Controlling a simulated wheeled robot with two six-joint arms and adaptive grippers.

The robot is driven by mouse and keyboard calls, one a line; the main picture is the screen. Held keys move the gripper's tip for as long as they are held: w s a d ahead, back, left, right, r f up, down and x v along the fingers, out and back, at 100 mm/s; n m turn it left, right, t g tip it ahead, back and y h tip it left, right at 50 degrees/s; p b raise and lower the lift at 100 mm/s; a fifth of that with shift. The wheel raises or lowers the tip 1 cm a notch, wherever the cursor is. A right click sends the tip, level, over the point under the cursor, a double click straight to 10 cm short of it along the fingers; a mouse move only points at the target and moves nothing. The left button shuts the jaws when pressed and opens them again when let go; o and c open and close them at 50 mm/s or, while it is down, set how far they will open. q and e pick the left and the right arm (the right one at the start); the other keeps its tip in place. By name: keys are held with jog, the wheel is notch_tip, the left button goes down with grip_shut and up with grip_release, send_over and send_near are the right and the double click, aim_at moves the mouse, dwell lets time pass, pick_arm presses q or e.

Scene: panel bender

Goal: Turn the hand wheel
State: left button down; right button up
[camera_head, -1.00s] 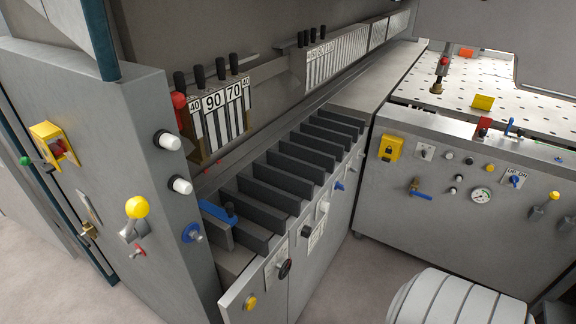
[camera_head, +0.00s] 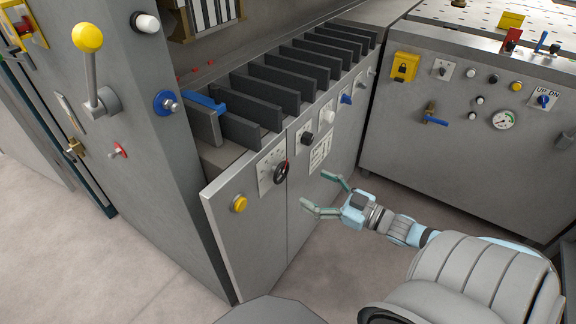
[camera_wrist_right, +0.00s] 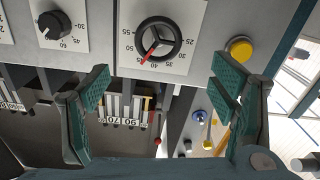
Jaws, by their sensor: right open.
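The hand wheel (camera_head: 281,172) is a small black wheel with a red pointer on a white scale plate (camera_head: 266,170), on the front panel of the grey machine. In the right wrist view the hand wheel (camera_wrist_right: 159,39) shows upper middle, with its red pointer toward the lower left of the dial. My right gripper (camera_head: 322,193) is open and empty, to the right of and slightly below the wheel, apart from it. In the right wrist view its two green-padded fingers (camera_wrist_right: 158,100) stand wide apart, with the wheel showing between and above them. My left gripper is not in view.
A yellow button (camera_head: 239,203) sits left of the wheel, and a black knob (camera_head: 306,138) sits to its right. Dark bars (camera_head: 262,103) line the top of the panel. A lever with a yellow ball (camera_head: 88,37) stands on the left cabinet. The floor before the panel is clear.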

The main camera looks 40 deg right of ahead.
aim_at(283, 174)
jog(key=b+x, duration=0.1)
jog(key=x, duration=0.2)
jog(key=b+x, duration=0.3)
jog(key=x, duration=0.2)
jog(key=shift+w+f, duration=0.35)
jog(key=shift+f, duration=0.05)
jog(key=shift+w+a+r+b, duration=0.15)
jog(key=shift+w+r+b, duration=0.1)
jog(key=shift+w+b, duration=0.15)
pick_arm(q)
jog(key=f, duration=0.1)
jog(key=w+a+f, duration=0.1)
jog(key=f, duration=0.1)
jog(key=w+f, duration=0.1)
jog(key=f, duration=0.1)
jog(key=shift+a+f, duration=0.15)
pick_arm(e)
jog(key=c, duration=1.2)
